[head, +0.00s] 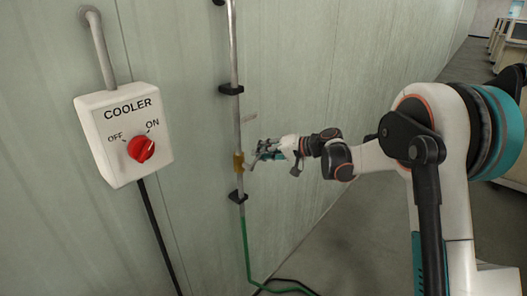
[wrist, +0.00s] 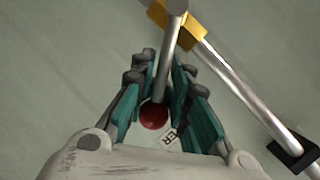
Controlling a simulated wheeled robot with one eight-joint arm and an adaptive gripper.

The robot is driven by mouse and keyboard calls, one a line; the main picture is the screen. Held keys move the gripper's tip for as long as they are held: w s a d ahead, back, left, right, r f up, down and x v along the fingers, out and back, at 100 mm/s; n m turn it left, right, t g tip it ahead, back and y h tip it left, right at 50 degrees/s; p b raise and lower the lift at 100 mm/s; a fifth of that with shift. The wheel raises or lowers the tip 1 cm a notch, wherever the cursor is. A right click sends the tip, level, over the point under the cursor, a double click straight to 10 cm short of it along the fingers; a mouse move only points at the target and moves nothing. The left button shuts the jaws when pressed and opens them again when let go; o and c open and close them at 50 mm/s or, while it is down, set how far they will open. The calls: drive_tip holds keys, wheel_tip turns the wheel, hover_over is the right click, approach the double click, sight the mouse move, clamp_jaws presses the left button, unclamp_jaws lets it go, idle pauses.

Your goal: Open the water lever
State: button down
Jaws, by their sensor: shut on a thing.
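The water lever (wrist: 170,45) is a grey rod with a red ball end (wrist: 154,116). In the wrist view it runs from the brass-yellow valve (wrist: 190,33) down between my fingers, slanted away from the pipe. My gripper (wrist: 165,72) is shut on the lever's rod, with the red ball on the palm side of the fingers. In the head view my gripper (head: 259,155) is at the wall pipe, just right of the yellow valve (head: 238,161). The lever is too small and covered to make out there.
The metal pipe (head: 234,50) runs up the wall on black brackets (head: 231,89), with a green hose (head: 245,245) below. A white COOLER box (head: 123,133) with a red knob (head: 141,149) hangs to the left. A label (wrist: 170,138) is partly hidden by my gripper.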

sight(250, 166)
drive_tip(key=shift+s+a+r+n+t+h+p, duration=0.25)
drive_tip(key=shift+s+r+n+t+h+p, duration=0.1)
drive_tip(key=shift+r+n, duration=0.25)
drive_tip(key=shift+s+a+r+n+t+h+p, duration=0.3)
drive_tip(key=shift+r+n, duration=0.15)
drive_tip(key=shift+n, duration=0.15)
drive_tip(key=shift+s+a+r+n+t+h, duration=0.25)
drive_tip(key=shift+s+r+n+h, duration=0.1)
drive_tip(key=shift+n, duration=0.25)
drive_tip(key=shift+s+a+r+n+t+h+p, duration=0.15)
drive_tip(key=shift+s+a+n+t+h, duration=0.2)
drive_tip(key=shift+n, duration=0.2)
drive_tip(key=shift+s+a+r+n+t+h+p, duration=0.15)
drive_tip(key=shift+s+a+n+t, duration=0.15)
drive_tip(key=shift+n+t, duration=0.2)
drive_tip(key=shift+s+a+n+t+h, duration=0.35)
drive_tip(key=shift+s+n+t, duration=0.3)
drive_tip(key=shift+n, duration=0.3)
drive_tip(key=shift+a, duration=0.1)
drive_tip(key=c, duration=1.7)
unclamp_jaws()
drive_tip(key=shift+s, duration=0.15)
drive_tip(key=shift+r, duration=0.1)
